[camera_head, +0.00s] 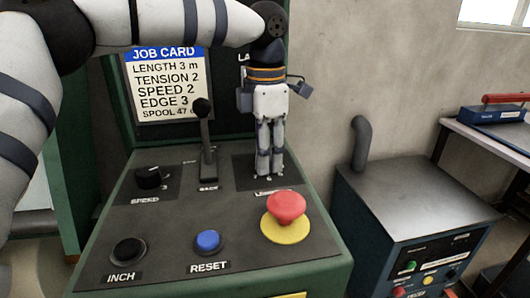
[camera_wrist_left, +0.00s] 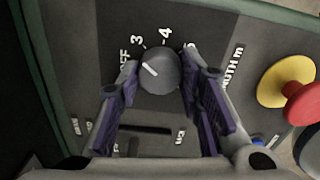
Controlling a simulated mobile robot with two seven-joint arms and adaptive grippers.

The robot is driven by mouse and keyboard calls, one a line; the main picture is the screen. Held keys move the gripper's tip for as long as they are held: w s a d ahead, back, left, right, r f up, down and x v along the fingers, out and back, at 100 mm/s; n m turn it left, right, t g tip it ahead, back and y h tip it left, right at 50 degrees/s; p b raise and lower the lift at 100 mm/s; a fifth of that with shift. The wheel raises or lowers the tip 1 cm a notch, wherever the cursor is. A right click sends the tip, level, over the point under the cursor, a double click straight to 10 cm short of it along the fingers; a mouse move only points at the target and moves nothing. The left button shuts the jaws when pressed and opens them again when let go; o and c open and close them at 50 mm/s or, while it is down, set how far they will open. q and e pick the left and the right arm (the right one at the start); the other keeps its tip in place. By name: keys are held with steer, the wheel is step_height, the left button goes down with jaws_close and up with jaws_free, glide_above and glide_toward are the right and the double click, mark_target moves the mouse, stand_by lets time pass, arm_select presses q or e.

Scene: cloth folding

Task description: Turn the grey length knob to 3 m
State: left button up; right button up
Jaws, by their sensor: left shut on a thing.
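The grey length knob (camera_wrist_left: 160,75) shows in the left wrist view, on a dark plate printed OFF, 3, 4 and a partly hidden mark, with "LENGTH m" beside it. Its white pointer line slants toward the upper left, about between OFF and 3; I cannot tell its exact setting. My left gripper (camera_wrist_left: 160,84) has one finger on each side of the knob and is shut on it. In the head view my left gripper (camera_head: 269,172) points down at the length plate and hides the knob. The job card (camera_head: 168,85) reads LENGTH 3 m. My right gripper is not in view.
A black lever (camera_head: 206,145) and the speed knob (camera_head: 148,177) stand left of the gripper. The red stop button (camera_head: 286,207) on its yellow base is close in front. The blue reset button (camera_head: 207,241) and black inch button (camera_head: 128,251) are nearer.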

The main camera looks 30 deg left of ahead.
arm_select(q)
steer(key=shift+m, duration=0.6)
steer(key=o, duration=1.2)
step_height(320, 180, up, 12)
steer(key=shift+r, duration=0.1)
